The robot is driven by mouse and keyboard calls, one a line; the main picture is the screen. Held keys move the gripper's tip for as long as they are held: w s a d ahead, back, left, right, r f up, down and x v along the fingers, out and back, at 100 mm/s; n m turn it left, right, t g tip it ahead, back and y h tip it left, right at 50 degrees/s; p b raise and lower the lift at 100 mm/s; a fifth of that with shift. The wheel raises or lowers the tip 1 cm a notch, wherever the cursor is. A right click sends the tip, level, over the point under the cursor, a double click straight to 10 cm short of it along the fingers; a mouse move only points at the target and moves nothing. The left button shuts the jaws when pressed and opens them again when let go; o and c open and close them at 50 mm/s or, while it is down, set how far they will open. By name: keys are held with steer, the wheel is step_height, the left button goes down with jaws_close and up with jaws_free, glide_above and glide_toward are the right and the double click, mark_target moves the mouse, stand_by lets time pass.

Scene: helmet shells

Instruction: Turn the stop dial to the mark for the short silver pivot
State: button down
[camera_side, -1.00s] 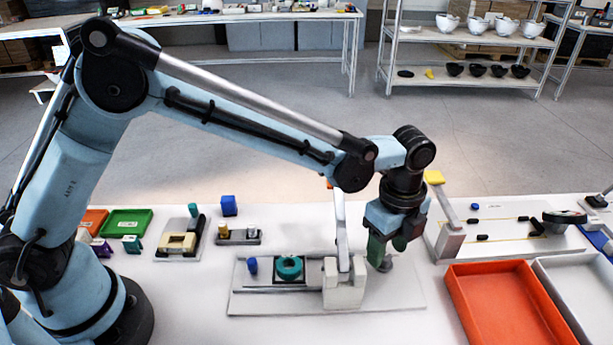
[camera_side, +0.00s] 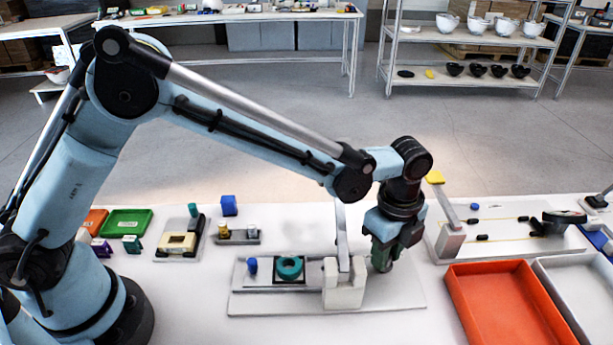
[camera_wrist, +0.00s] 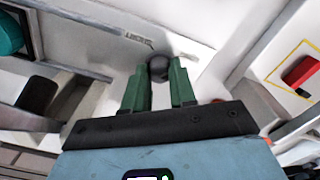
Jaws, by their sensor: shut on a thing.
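The stop dial is a round dark grey knob (camera_wrist: 158,68) on the right end of the pale fixture plate (camera_side: 405,297). My gripper (camera_side: 383,262) is low over that end, its green fingers on either side of the knob. In the wrist view the fingertips (camera_wrist: 160,75) are closed against the knob. In the side view the fingers hide the knob. Small lettering (camera_wrist: 138,38) lies on the plate close to the dial, too blurred to read surely. A small silver pin (camera_side: 252,229) stands beside a gold one (camera_side: 222,229) on a grey block.
A pale block with an upright lever (camera_side: 343,285) stands just left of my gripper. A teal ring (camera_side: 289,267) and a blue peg (camera_side: 252,265) are further left on the plate. An orange tray (camera_side: 455,310) and a board with a yellow-topped lever (camera_side: 450,240) are to the right.

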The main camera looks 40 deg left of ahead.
steer(key=shift+n, duration=0.6)
steer(key=c, duration=0.9)
jaws_free()
step_height(320, 180, up, 12)
steer(key=shift+r, duration=0.1)
